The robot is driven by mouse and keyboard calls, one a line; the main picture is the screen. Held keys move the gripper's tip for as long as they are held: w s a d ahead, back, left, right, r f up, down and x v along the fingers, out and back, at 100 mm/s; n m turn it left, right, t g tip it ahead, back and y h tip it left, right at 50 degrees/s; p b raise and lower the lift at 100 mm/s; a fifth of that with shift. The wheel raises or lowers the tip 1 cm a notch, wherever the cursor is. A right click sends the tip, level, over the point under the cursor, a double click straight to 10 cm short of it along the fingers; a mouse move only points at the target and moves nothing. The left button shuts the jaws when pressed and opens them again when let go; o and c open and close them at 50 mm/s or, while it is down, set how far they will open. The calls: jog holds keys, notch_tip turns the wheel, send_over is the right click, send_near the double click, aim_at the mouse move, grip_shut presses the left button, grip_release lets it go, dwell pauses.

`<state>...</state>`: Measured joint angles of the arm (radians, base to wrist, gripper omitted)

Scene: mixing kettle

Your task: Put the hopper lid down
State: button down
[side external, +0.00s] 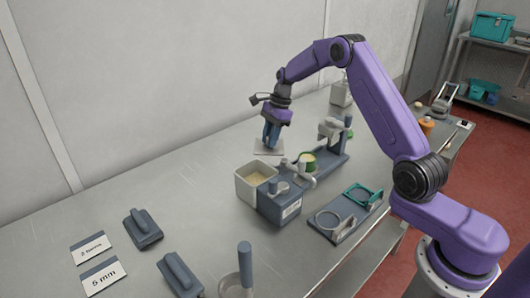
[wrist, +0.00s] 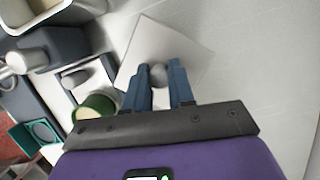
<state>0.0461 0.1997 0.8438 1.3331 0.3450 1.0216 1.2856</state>
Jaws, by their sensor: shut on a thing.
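The hopper lid is a thin pale square plate (side external: 268,149) with a small round grey knob. My gripper (side external: 271,138) points down over it, its blue fingers shut on the knob. In the wrist view the lid (wrist: 145,42) lies beyond my fingers (wrist: 158,88), with the knob between them. The lid is behind the hopper, over bare table; I cannot tell whether it touches the table. The hopper (side external: 243,189) is a white square bin, open at the top, with pale grainy material inside. Its corner shows at the upper left of the wrist view (wrist: 42,12).
A grey-blue unit (side external: 283,207) stands against the hopper. A green-banded round container (side external: 307,168) sits on a grey stand to the right. A tray with rings (side external: 343,218) lies in front. Grey handled blocks (side external: 143,229) and label cards lie front left. The table left of the lid is clear.

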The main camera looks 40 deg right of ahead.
jog(key=shift+f, duration=2.3)
jog(key=shift+f, duration=0.15)
jog(key=c, duration=1)
grip_release()
jog(key=shift+o, duration=0.2)
jog(key=v, duration=1.2)
jog(key=shift+r, duration=0.2)
